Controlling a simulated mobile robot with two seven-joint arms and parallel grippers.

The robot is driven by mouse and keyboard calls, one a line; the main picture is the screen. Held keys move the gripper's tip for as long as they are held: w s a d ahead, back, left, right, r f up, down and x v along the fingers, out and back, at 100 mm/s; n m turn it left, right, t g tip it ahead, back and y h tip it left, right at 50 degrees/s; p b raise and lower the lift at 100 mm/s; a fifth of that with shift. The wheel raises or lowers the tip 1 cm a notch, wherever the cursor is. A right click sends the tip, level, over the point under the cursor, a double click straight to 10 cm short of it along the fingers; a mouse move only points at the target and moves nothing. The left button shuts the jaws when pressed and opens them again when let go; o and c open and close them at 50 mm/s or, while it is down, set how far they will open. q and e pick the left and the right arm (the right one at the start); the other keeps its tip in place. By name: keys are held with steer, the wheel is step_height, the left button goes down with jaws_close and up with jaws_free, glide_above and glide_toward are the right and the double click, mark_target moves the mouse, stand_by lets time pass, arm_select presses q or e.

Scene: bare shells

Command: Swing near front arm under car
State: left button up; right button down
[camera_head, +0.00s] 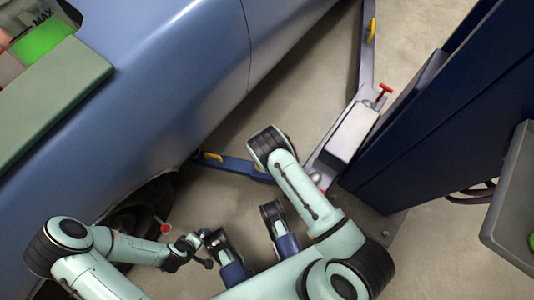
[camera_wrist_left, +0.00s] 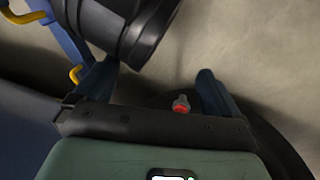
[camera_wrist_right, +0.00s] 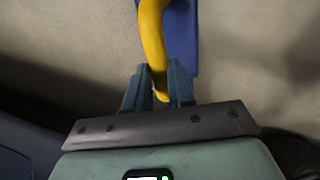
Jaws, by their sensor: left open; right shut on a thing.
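The near lift arm (camera_head: 237,165) is a blue bar running from the lift post's foot to the car's lower edge, where its outer end is hard to see. A yellow handle (camera_head: 212,156) shows near that end. The car (camera_head: 170,80) is blue and fills the left of the head view. In the right wrist view, my right gripper (camera_wrist_right: 160,88) is shut on a curved yellow handle (camera_wrist_right: 152,35) in front of the blue bar (camera_wrist_right: 182,40); my own arm hides it in the head view. My left gripper (camera_wrist_left: 158,85) is open and empty, low beside the dark wheel area.
The dark blue lift post (camera_head: 430,120) stands right. A second lift arm (camera_head: 366,50) with a yellow handle extends away at the top. A small red-topped piece (camera_head: 166,228) is near my left gripper. A grey-green panel (camera_head: 50,100) lies upper left. Floor (camera_head: 300,90) between car and post is clear.

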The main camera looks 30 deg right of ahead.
steer(key=shift+r, duration=0.1)
steer(key=c, duration=1)
jaws_free()
steer(key=shift+o, duration=0.2)
arm_select(q)
steer(key=shift+r, duration=0.1)
step_height(320, 180, up, 6)
steer(key=s+d+p, duration=0.1)
steer(key=d+p, duration=0.2)
steer(key=p, duration=0.1)
steer(key=shift+r+m+h+p, duration=0.15)
steer(key=shift+m+h+p, duration=0.15)
steer(key=shift+p, duration=0.05)
arm_select(e)
step_height(320, 180, up, 13)
steer(key=s+a, duration=0.1)
steer(key=s, duration=0.1)
steer(key=shift+a, duration=0.35)
